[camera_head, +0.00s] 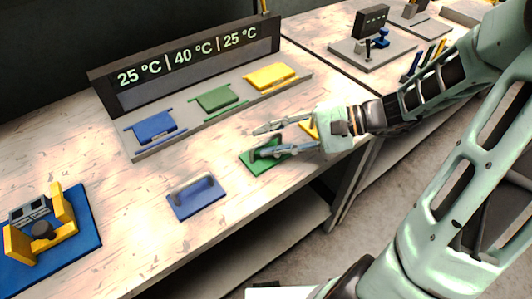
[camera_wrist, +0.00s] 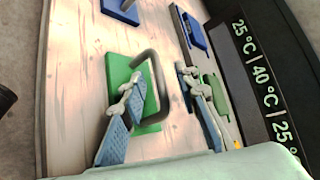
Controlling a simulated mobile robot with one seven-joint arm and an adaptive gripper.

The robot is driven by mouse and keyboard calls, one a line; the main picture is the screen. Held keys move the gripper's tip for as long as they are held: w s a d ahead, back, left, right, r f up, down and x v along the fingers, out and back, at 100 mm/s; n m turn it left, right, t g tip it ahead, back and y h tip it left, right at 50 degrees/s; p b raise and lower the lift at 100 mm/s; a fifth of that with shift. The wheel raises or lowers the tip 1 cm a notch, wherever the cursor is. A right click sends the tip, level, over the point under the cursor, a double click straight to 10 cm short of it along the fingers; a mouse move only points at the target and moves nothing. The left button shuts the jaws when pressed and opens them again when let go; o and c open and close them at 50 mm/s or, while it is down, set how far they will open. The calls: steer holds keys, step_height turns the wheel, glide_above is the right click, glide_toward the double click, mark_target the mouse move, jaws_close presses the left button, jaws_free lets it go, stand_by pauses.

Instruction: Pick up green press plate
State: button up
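The green press plate (camera_head: 262,168) lies flat on the table, right of a blue press plate (camera_head: 198,205). It has a dark arched handle; the plate and handle show more clearly in the wrist view (camera_wrist: 118,72). My gripper (camera_head: 257,141) is open, and its fingers reach over the plate from the right. In the wrist view my gripper (camera_wrist: 162,82) has one finger in front of the plate and the other past its handle, over the table. The handle appears to lie between the fingers, with nothing visibly gripped. Contact cannot be told.
A grey rack (camera_head: 190,127) with blue, green and yellow pieces stands behind, below a temperature display (camera_head: 190,62). A yellow piece (camera_head: 308,128) is partly hidden by my gripper. A yellow fixture on a blue base (camera_head: 80,215) stands far left.

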steer(key=shift+a+f, duration=0.15)
steer(key=shift+a, duration=0.2)
steer(key=shift+c, duration=0.4)
jaws_close()
